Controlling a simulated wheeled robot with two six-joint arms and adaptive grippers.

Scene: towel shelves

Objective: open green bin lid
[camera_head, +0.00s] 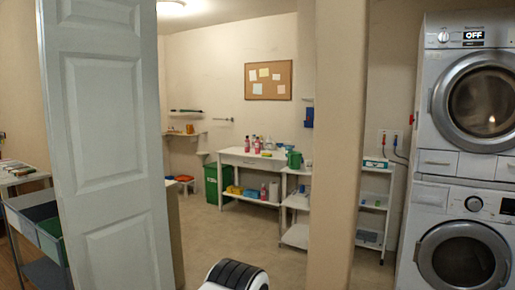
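A green bin (212,184) stands on the floor in the far room, left of the white table, seen through the doorway. It is far away and small in the view, so I cannot tell whether its lid is open or shut. Neither of my grippers is in view.
A white panelled door (108,150) stands open at the left. A beige wall end (337,150) stands right of the doorway. A white table (250,162) with bottles is at the back. Stacked washing machines (465,150) are at the right. The floor (235,225) beyond is clear.

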